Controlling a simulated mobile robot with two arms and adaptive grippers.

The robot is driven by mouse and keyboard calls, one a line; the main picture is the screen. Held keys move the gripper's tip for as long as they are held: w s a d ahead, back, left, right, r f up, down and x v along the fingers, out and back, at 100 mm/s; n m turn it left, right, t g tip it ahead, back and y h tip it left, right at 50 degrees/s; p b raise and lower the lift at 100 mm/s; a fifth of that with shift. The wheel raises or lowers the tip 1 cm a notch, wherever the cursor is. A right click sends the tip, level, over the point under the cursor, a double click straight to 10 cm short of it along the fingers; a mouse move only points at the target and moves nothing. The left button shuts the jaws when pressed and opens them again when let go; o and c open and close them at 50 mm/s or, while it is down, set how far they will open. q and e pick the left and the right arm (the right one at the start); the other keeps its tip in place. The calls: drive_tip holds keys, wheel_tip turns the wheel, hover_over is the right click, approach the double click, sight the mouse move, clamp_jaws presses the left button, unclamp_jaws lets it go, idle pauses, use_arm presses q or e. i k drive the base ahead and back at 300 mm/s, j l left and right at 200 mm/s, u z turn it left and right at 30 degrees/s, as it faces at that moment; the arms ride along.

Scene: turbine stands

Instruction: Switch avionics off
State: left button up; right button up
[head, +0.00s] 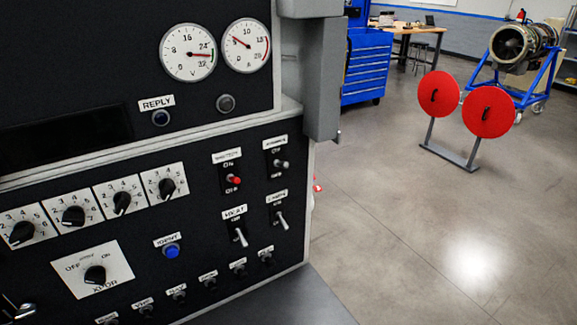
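A black control panel (200,235) with several switches fills the left of the head view. A toggle switch (281,164) with a metal lever sits at its upper right, under a label that may read avionics but is too blurred to be sure. Its lever sticks out to the right; I cannot tell whether it is on or off. To its left is a red-tipped switch (233,180) with ON above and OFF below. Two more metal toggles (240,237) (282,221) sit below, levers slanting down. Neither gripper is clearly visible; a dark, shiny shape at the lower-left edge is unclear.
Several rotary knobs (122,202), a blue button (171,252) and a row of small switches (208,283) share the panel. Two gauges (188,53) are above. Open floor (400,240) lies to the right, with a red-disc stand (488,112) and a turbine (523,45) beyond.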

sight(276, 162)
drive_tip(key=k+j+z, duration=0.4)
drive_tip(key=k+z, duration=0.35)
drive_tip(key=j, duration=0.05)
